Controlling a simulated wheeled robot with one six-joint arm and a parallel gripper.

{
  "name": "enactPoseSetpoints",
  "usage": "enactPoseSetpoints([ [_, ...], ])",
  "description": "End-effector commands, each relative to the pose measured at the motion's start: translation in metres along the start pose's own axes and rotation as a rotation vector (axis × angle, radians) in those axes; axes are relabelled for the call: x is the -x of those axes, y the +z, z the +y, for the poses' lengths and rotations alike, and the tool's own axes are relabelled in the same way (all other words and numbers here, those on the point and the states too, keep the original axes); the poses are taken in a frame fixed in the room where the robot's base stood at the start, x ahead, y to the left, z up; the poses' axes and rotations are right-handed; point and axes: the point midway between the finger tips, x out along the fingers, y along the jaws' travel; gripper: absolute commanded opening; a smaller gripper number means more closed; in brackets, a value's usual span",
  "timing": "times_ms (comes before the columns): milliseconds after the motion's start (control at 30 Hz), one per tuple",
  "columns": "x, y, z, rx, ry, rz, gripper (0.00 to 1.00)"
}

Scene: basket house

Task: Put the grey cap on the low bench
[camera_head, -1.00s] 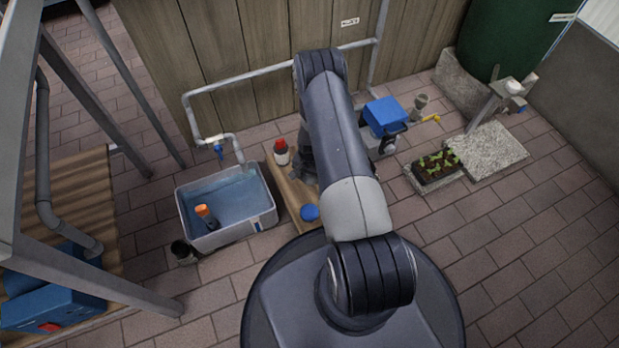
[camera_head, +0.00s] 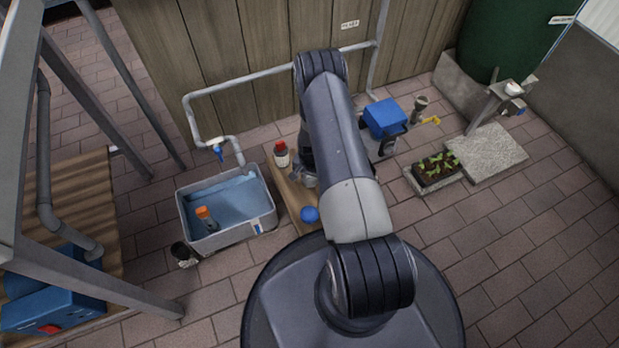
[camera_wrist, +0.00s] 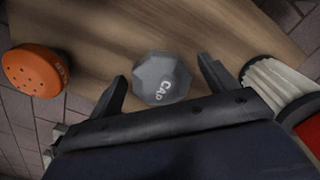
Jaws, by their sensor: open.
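The grey cap (camera_wrist: 162,78) is a faceted disc marked CAP. In the wrist view it appears to lie on a wooden plank surface (camera_wrist: 225,28). My gripper (camera_wrist: 161,84) is open, with one finger on each side of the cap and small gaps showing. In the head view the wooden plank (camera_head: 292,193) is a low, narrow board beside the water tub. My gripper (camera_head: 304,178) is over it, mostly covered by my arm. I cannot make out the cap there.
A red-topped white bottle (camera_head: 281,156) and a blue round object (camera_head: 310,214) sit on the plank. An orange holed piece (camera_wrist: 35,72) shows in the wrist view. The grey tub (camera_head: 222,240) stands left.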

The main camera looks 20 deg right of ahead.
Motion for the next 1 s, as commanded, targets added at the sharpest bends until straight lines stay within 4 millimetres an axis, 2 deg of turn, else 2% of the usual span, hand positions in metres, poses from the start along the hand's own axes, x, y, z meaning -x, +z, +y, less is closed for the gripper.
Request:
enactPoseSetpoints([
  [33, 0.014, -0.001, -0.001, 0.0, -0.002, 0.003, 0.8],
  [300, 0.075, -0.001, -0.001, 0.0, -0.001, 0.002, 0.8],
  [500, 0.105, -0.001, 0.0, 0.0, -0.001, 0.001, 0.8],
  [667, 0.115, -0.001, -0.001, 0.0, -0.001, 0.001, 0.8],
  [1000, 0.116, -0.001, 0.0, 0.0, -0.001, 0.001, 0.8],
])
